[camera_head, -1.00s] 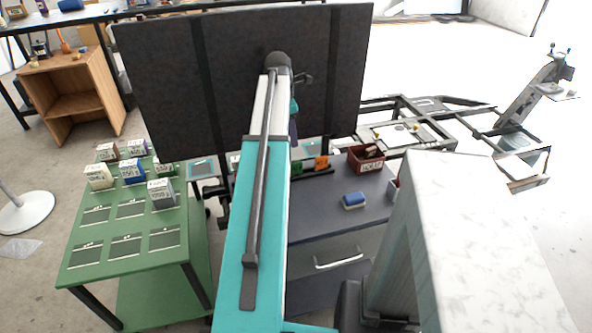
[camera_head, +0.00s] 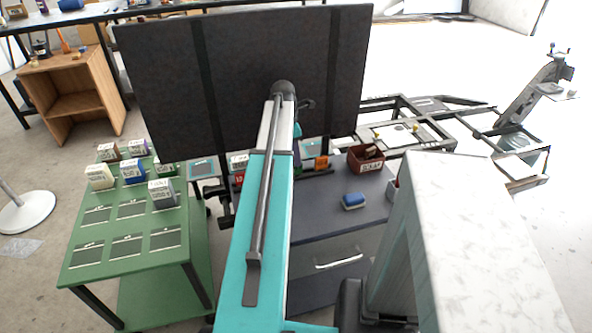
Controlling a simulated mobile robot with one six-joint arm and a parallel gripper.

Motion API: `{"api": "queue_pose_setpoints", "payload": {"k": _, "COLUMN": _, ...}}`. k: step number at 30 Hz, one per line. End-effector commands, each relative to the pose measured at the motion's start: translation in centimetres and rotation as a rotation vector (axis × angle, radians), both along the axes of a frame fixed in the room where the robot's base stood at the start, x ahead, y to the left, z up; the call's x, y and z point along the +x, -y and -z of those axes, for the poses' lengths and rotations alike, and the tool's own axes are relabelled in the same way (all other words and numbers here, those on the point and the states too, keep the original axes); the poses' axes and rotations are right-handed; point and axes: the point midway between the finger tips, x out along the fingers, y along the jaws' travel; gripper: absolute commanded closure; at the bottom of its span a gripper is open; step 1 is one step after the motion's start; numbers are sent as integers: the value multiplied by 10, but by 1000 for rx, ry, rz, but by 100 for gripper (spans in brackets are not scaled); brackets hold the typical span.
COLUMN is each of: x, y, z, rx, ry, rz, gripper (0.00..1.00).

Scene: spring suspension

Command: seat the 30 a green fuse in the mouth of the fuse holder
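My gripper is not in view; my teal arm runs up the middle and its far end hides what lies behind it. I cannot make out the fuse holder or its mouth. Several small labelled blocks stand on the green table (camera_head: 78,258); one at the back right looks green (camera_head: 167,168), but its label is too small to read, so I cannot tell whether it is the 30 A green fuse. Beside it stand a blue block (camera_head: 132,172), a cream block (camera_head: 99,178) and a grey block (camera_head: 161,194).
A dark upright panel (camera_head: 165,75) stands behind my arm. The grey cabinet (camera_head: 325,222) right of my arm carries a blue block (camera_head: 354,201), an orange block (camera_head: 321,163) and a red bin (camera_head: 354,164). A pale marbled column (camera_head: 460,230) rises at right.

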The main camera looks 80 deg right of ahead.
Motion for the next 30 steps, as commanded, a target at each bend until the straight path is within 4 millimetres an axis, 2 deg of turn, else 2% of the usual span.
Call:
{"api": "queue_pose_setpoints", "payload": {"k": 11, "x": 0, "y": 0, "z": 3, "rx": 0, "ry": 0, "rz": 0, "gripper": 64}}
{"api": "queue_pose_setpoints", "payload": {"k": 24, "x": -3, "y": 3, "z": 43, "rx": 1, "ry": 0, "rz": 1, "gripper": 64}}
{"api": "queue_pose_setpoints", "payload": {"k": 30, "x": -4, "y": 3, "z": 51, "rx": 0, "ry": 0, "rz": 1, "gripper": 64}}
